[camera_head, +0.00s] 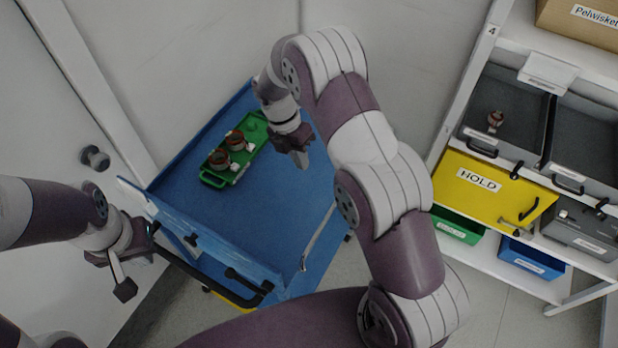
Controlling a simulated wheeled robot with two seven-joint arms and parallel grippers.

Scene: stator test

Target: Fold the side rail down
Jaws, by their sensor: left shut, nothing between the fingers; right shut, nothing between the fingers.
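A blue cart (265,205) stands in the corner with a flat tray top. A blue panel (215,243) runs along its near edge, with black fittings and a black handle bar (205,283) in front. A thin silver rail (322,236) runs along the cart's right edge; I cannot tell if it is the side rail, or whether it is up or folded. My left gripper (123,288) is shut and empty, left of the cart's near-left corner, close to the handle. My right gripper (302,160) is shut and empty, above the far right part of the cart top.
A green tray (211,181) with copper-wound stators (235,139) lies on the cart top. At right, a shelf holds grey bins, a yellow HOLD panel (485,190), a green bin (455,226) and a blue bin (531,258). A door with a knob (95,157) is at left.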

